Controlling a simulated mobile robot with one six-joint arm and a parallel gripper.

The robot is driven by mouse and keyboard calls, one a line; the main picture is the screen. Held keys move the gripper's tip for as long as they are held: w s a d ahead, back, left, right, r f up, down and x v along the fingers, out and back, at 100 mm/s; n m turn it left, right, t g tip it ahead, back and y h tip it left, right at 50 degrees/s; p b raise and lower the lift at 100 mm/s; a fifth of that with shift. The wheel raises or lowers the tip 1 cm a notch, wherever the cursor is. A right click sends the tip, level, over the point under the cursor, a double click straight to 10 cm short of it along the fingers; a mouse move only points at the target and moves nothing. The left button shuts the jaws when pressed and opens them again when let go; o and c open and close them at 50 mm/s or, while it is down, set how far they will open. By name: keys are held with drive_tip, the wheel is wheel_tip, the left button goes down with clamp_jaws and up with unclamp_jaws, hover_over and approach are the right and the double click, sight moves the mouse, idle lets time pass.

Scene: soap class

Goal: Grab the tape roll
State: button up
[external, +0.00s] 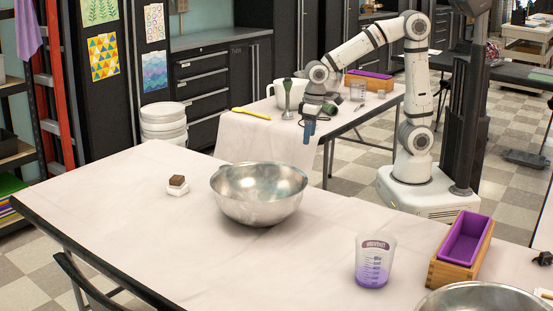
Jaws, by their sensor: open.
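I cannot pick out a tape roll with certainty. A small dark object (542,258) lies at the right edge of the near table, too small to identify. A small brown block on a white base (177,185) sits on the left part of the near table. My gripper (308,130) hangs at the front edge of the far table, fingers downward with blue tips. It is open, and I see nothing held. It is well apart from both small objects.
The near table (120,205) bears a metal bowl (258,192), a measuring cup with purple liquid (374,262) and a purple mold in a wooden box (463,245). A yellow spatula (251,113) and an upright dark-topped blender (287,98) are on the far table.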

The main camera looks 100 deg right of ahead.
drive_tip(key=w+d+f+m, duration=0.1)
drive_tip(key=w+f+m, duration=0.1)
drive_tip(key=w, duration=0.3)
drive_tip(key=w+f+m+p, duration=0.1)
drive_tip(key=w+f, duration=0.2)
drive_tip(key=w, duration=0.2)
drive_tip(key=w+d+f+m+g+p, duration=0.1)
drive_tip(key=w+f+m, duration=0.1)
drive_tip(key=w, duration=0.4)
drive_tip(key=shift+d+f+m, duration=0.3)
drive_tip(key=shift+d, duration=0.05)
drive_tip(key=shift+w+f, duration=0.2)
drive_tip(key=shift+f, duration=0.05)
drive_tip(key=f, duration=0.7)
drive_tip(key=shift+s+d+f, duration=0.1)
drive_tip(key=shift+s+f, duration=0.2)
drive_tip(key=shift+c, duration=0.2)
